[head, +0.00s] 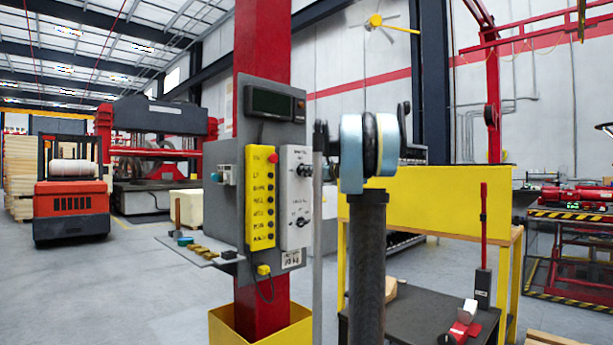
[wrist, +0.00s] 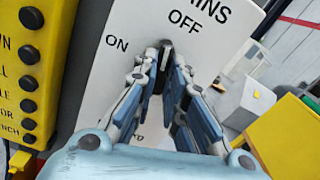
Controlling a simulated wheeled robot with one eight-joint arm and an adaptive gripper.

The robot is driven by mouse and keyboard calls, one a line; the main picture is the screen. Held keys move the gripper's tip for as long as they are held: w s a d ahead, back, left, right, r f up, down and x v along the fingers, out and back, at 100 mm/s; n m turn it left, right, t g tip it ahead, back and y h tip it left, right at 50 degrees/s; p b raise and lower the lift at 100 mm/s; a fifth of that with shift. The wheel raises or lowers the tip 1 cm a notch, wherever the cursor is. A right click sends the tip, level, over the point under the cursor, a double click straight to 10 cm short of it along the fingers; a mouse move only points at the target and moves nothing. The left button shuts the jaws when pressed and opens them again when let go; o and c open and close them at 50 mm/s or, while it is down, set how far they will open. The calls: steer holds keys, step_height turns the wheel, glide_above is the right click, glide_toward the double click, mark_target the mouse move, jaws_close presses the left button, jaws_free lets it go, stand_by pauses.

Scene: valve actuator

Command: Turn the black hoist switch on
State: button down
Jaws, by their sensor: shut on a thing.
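A white switch panel (head: 296,195) hangs on the grey control board, with black switches (head: 304,170) on its face; it fills the middle of the wrist view (wrist: 112,75). There, lettering ending in "INS" stands at the top, "OFF" below it and "ON" to the left. My gripper (wrist: 165,68) is shut on a small black switch knob (wrist: 166,48) just below "OFF". The knob's visible end points up, roughly towards "OFF". The fingers cover most of it and part of the lower lettering. No label reading "hoist" is legible. The gripper is not distinguishable in the head view.
A yellow box with black buttons (head: 261,197) sits directly left of the panel. A small grey shelf with loose items (head: 200,252) juts out at left. The floor at left (head: 110,300) is clear.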

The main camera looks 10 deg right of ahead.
steer(key=n, duration=1.3)
steer(key=shift+s+a+f+n, duration=0.1)
steer(key=shift+s+f+n, duration=0.05)
steer(key=shift+n, duration=0.25)
stand_by(0.3)
steer(key=c, duration=1.6)
jaws_free()
steer(key=shift+c, duration=0.2)
